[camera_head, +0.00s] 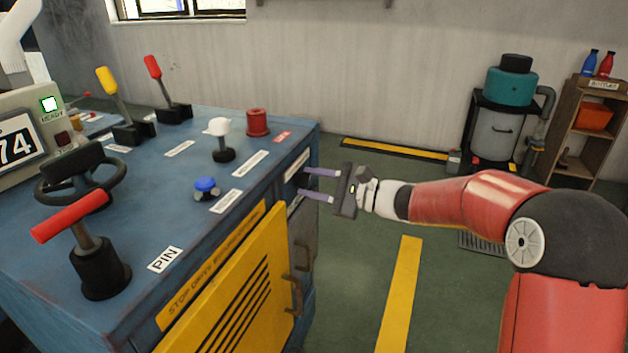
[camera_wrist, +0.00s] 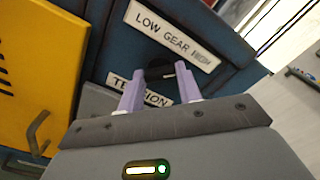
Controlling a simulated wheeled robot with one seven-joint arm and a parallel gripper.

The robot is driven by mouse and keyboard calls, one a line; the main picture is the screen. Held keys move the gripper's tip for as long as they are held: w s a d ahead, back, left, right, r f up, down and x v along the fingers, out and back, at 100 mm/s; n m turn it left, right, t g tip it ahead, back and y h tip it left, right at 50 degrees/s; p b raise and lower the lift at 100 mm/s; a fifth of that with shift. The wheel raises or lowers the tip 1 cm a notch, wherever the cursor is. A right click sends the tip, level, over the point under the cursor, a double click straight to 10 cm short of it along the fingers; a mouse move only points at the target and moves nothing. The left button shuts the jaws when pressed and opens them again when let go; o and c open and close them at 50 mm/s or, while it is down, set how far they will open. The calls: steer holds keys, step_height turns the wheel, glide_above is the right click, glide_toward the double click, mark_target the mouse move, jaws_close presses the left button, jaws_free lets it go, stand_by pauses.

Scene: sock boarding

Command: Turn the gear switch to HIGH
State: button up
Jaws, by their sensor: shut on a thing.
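The gear switch (camera_wrist: 158,73) is a small dark knob on the blue side face of the console, seen in the wrist view between my fingers. Its label plate (camera_wrist: 172,35) above reads LOW GEAR HIGH. My gripper (camera_head: 305,182) reaches in from the right at the console's side, level with the label plates; in the wrist view (camera_wrist: 158,82) its two pale purple fingers stand on either side of the knob. It is shut on the knob. The knob's pointing direction is hard to make out, and in the head view the knob is hidden.
A second plate reading TENSION (camera_wrist: 140,90) sits just below the knob, partly covered by my fingers. The console top (camera_head: 150,190) carries several levers and knobs. Open floor lies right.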

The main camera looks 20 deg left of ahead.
steer(key=shift+f, duration=0.1)
stand_by(0.3)
steer(key=o, duration=1)
steer(key=shift+d, duration=0.15)
steer(key=d, duration=0.7)
steer(key=shift+s+d, duration=0.3)
